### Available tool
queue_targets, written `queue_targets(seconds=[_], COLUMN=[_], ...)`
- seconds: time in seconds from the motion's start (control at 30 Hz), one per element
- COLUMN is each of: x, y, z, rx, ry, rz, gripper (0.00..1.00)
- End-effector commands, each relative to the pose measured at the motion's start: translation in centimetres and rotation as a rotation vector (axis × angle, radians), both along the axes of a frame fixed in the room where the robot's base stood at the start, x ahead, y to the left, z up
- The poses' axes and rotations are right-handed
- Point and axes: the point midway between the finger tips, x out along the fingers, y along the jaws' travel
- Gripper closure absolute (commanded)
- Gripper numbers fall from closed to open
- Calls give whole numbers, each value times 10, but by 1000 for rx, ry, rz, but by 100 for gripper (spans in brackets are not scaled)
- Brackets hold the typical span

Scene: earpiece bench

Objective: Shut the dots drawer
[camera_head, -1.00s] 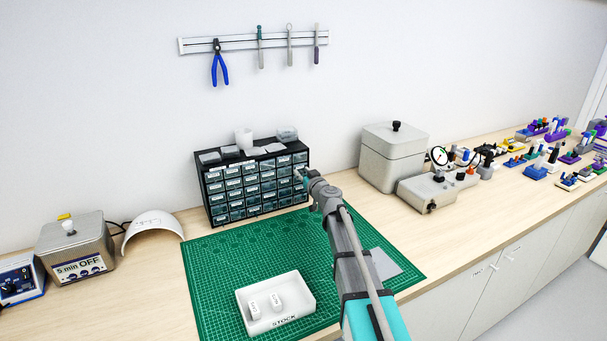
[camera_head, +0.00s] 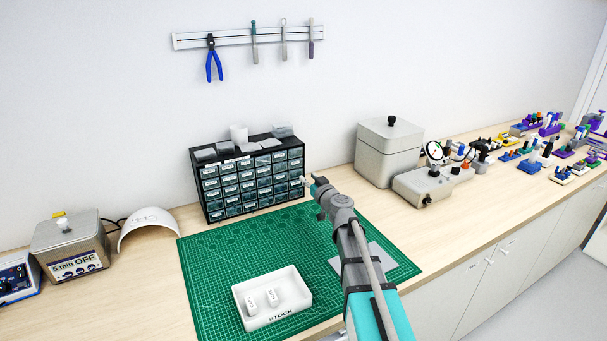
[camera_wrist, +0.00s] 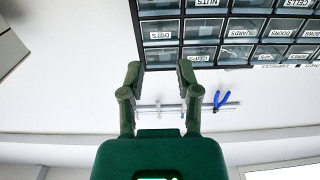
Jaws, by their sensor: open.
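The small-parts cabinet (camera_head: 197,190) is black with rows of labelled clear drawers and stands at the back of the green mat. In the wrist view the dots drawer (camera_wrist: 160,54), labelled DOTS, is in the leftmost visible column, just beyond the fingertips. I cannot tell how far it stands out. My gripper (camera_wrist: 160,72) is open, with nothing between its two green fingers. In the head view my gripper (camera_head: 308,182) is at the cabinet's right front edge; the picture does not show whether it touches.
A white STOCK tray (camera_head: 277,318) with two small white pieces sits on the cutting mat (camera_head: 215,270). Loose containers (camera_head: 240,135) stand on the cabinet. A grey lidded box (camera_head: 388,155) and a dial gauge fixture (camera_head: 425,187) are to the right.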

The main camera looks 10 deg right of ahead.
Motion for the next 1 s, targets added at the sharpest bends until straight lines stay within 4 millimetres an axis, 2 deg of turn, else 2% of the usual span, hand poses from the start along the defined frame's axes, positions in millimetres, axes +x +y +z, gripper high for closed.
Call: queue_targets(seconds=[0.03, 0.1, 0.3, 0.8, 1.0], x=[-11, -20, -36, -39, -39], y=[-2, -5, -11, -12, -12], z=[0, 0, 0, 1, 12], rx=[0, 0, 0, 0, 0], ry=[0, 0, 0, 0, 0], rz=[-1, -1, 0, 0, 0], gripper=[57, 57, 57, 57, 57])
